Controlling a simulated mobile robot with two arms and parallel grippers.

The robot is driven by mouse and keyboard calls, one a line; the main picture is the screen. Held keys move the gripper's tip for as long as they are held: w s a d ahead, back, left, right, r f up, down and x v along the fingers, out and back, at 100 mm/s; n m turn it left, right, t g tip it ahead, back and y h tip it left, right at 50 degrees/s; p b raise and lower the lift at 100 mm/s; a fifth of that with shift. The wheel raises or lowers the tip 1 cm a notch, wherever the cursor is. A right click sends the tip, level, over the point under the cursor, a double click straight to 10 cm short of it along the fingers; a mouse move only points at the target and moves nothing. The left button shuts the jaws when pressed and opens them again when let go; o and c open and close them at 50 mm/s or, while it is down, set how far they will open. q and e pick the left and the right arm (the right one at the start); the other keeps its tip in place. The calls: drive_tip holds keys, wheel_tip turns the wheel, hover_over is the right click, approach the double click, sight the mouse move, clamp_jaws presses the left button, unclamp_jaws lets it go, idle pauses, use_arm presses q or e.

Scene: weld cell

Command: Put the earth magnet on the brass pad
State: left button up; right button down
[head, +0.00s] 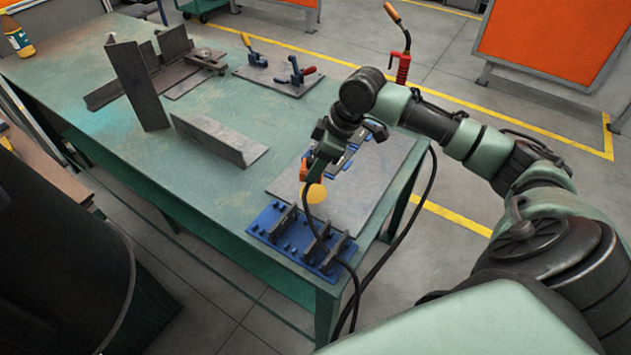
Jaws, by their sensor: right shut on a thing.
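My right gripper (313,174) reaches over the near right part of the green table, pointing down, and is shut on a small orange part (304,169), which I take to be the earth magnet. Most of it is hidden by the fingers. A black cable runs down from there. The round yellow brass pad (315,194) shows just below the gripper, at the left part of a grey plate. I cannot tell whether the magnet touches the pad. My left gripper is not in view.
A blue fixture board (286,241) with dark uprights stands at the table's near corner, the cable crossing it. Steel angle pieces (218,138) and a plate with toggle clamps (276,72) stand farther back. The table's left part (65,75) is mostly clear.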

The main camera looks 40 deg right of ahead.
drive_tip(key=shift+w+f, duration=0.1)
drive_tip(key=shift+f, duration=2.95)
drive_tip(key=c, duration=0.6)
unclamp_jaws()
drive_tip(key=shift+f, duration=0.15)
drive_tip(key=shift+c, duration=0.2)
drive_tip(key=v, duration=1.2)
